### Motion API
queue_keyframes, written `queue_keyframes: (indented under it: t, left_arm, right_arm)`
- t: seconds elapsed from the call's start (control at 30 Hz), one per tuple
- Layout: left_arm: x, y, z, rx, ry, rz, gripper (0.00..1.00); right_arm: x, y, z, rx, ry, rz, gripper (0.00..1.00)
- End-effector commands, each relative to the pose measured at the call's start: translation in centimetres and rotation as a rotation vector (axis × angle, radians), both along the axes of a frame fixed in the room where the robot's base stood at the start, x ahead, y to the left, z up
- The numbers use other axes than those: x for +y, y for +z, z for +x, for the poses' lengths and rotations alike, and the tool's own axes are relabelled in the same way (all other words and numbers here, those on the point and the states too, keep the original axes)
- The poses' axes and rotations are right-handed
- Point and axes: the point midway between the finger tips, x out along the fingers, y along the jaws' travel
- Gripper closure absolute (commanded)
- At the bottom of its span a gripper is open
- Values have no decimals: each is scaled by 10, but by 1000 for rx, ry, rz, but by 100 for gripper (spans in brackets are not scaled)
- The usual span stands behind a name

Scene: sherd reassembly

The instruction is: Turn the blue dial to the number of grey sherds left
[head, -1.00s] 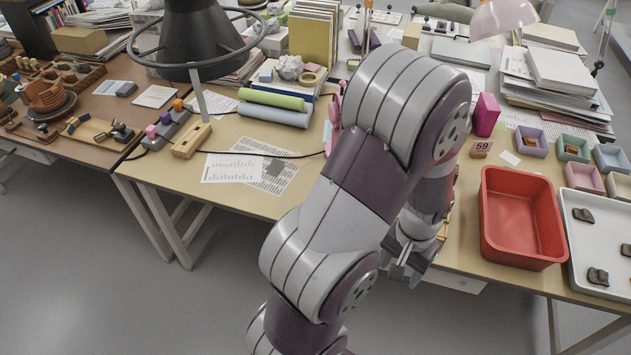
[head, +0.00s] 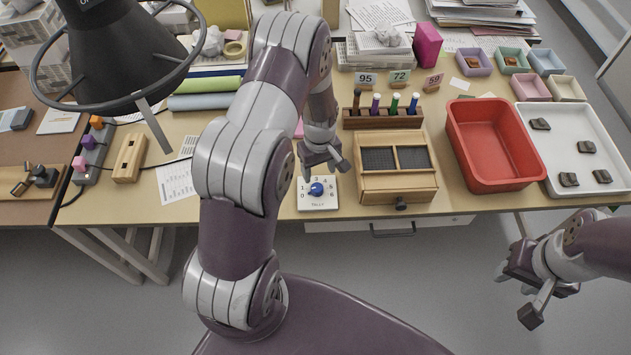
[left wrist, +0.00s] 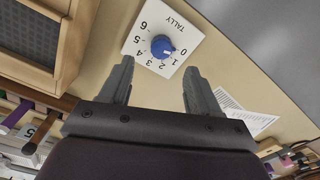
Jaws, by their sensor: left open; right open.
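The blue dial (head: 316,188) sits on a white plate marked TALLY (head: 319,206), with numbers around it, on the front of the table. The left wrist view shows the blue dial (left wrist: 162,46) beyond my fingertips; its pointer seems to be near 0, but I cannot read it surely. My left gripper (head: 326,172) is open and empty just above and behind the dial, apart from it; it also shows in the left wrist view (left wrist: 158,82). Several dark grey sherds (head: 586,147) lie apart on the white tray (head: 560,150). My right gripper (head: 519,292) is open and empty, in front of the table.
A wooden box with dark mesh panels (head: 396,185) stands right of the dial, with a pen rack (head: 383,120) behind it. An empty red bin (head: 492,182) stands beside the tray. Small bins (head: 472,72) at the back hold brown pieces. A lamp (head: 120,50) hangs left.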

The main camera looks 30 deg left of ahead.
Motion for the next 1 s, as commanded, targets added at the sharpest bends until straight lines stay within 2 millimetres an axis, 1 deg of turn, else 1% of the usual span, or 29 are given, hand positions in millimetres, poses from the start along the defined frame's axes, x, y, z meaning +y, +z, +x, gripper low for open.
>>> queue_keyframes:
  t: [0.03,0.1,0.2,0.3,0.4,0.5,0.7,0.73,0.77,0.8,0.87,0.9,1.0]
  left_arm:
    - [0,-13,-2,6,0,-1,38]
    - [0,-31,-2,6,0,-1,38]
    - [0,-52,-1,4,-1,-1,38]
    - [0,-68,-1,3,-1,0,38]
    - [1,-76,0,1,-2,0,38]
    - [1,-80,0,0,-2,0,38]
    - [1,-81,0,0,-2,0,38]
    - [1,-80,0,0,-2,0,44]
    - [1,-80,0,0,-2,0,54]
    - [1,-80,0,0,-2,0,67]
    - [1,-80,0,0,-2,0,87]
    - [1,-80,0,0,-2,0,94]
    - [1,-80,0,0,-3,0,94]
  right_arm:
    - [0,4,0,0,0,0,57]
    - [0,6,0,0,0,0,57]
    - [0,8,0,0,0,0,57]
    - [0,9,0,0,0,0,57]
    - [0,10,0,0,0,0,57]
    - [0,10,0,0,0,0,57]
    - [0,9,0,0,0,0,57]
    - [0,9,0,0,0,0,57]
    - [0,9,0,0,0,0,57]
    - [0,9,0,0,0,0,57]
    - [0,9,0,0,0,0,57]
    - [0,9,0,0,0,0,57]
    - [0,9,0,0,0,0,57]
